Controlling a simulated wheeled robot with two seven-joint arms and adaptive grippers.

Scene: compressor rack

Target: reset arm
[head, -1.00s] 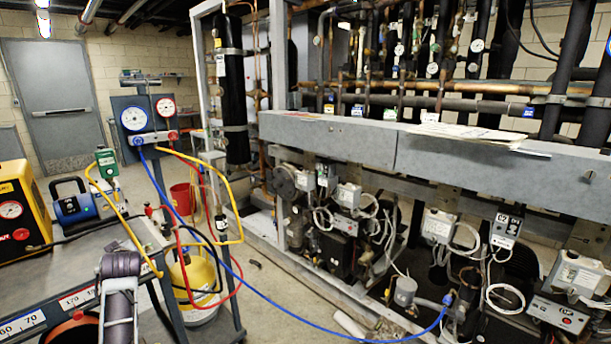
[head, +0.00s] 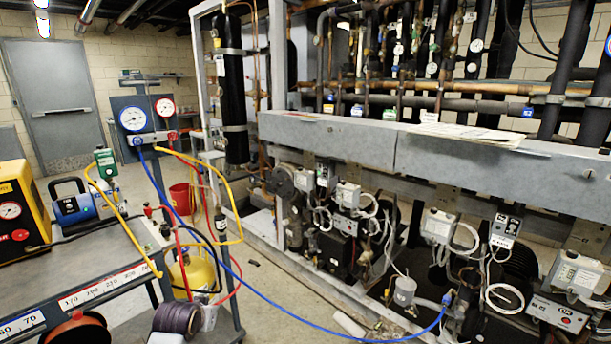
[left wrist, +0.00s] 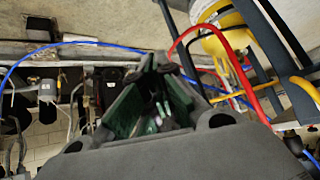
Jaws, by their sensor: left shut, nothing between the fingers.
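My left gripper (left wrist: 160,62) shows in the left wrist view, with its fingers drawn together and nothing held. It hangs over the floor, and the blue hose (left wrist: 80,43) and red hose (left wrist: 183,62) show beyond it. My right gripper is in neither view.
The compressor rack (head: 330,137) fills the right side. A gauge manifold (head: 150,137) stands above the cart (head: 85,280), its blue hose (head: 300,325) sweeping across to the rack. A yellow cylinder (head: 193,272) stands beside the cart. Some floor is clear before the rack.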

